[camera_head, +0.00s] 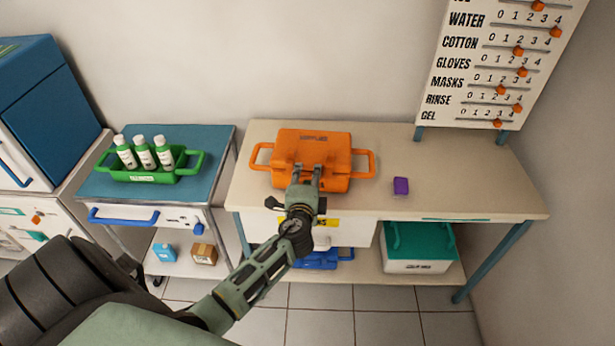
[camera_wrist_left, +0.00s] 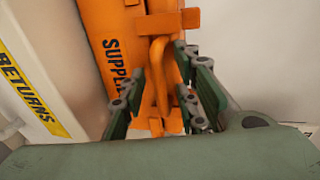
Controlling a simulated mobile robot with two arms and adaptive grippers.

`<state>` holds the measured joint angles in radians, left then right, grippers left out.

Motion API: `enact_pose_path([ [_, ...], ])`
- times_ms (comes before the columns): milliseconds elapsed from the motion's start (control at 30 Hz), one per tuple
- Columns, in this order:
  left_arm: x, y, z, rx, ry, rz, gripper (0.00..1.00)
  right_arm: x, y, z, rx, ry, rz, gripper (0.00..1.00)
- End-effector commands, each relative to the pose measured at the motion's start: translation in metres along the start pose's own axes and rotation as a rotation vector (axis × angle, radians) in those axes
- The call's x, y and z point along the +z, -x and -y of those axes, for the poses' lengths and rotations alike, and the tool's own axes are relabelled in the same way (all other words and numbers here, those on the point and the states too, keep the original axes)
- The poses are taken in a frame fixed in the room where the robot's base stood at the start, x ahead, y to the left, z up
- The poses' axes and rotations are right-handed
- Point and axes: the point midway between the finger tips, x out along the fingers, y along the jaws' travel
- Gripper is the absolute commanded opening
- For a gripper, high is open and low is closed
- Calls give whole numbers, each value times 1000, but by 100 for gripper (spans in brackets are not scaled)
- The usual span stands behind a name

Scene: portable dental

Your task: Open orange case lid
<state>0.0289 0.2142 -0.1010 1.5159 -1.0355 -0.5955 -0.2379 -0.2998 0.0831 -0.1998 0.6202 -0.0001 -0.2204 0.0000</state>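The orange case (camera_head: 335,148) sits on the beige table with its lid down. It has a loop handle at each side. My left gripper (camera_head: 306,178) is at the front of the case, its fingers pointing at it. In the left wrist view, the case (camera_wrist_left: 110,25) fills the upper middle and shows part of a black "SUPPL" label. An orange loop (camera_wrist_left: 160,75) on its front lies between the two spread fingers of my left gripper (camera_wrist_left: 163,95). The fingers look apart from the loop. My right gripper is out of view.
A small purple box (camera_head: 401,186) lies on the beige table (camera_head: 460,185), right of the case. A green tray (camera_head: 150,178) with white bottles stands on the blue-topped cart at left. A slider board (camera_head: 500,65) rises at the table's back right. The table's right part is clear.

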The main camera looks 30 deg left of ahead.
Motion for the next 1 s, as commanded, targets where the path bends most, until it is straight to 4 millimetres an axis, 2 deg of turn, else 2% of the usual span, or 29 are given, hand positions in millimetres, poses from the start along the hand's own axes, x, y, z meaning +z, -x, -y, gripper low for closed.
enact_pose_path([
  [167, 0, 0, 0, 0, 0, -1, 29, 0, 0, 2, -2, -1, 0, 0],
  [500, 0, 0, -1, 2, 1, -1, 0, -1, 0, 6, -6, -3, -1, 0],
  [1000, -1, 1, -4, 10, 7, -1, 0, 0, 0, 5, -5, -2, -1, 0],
])
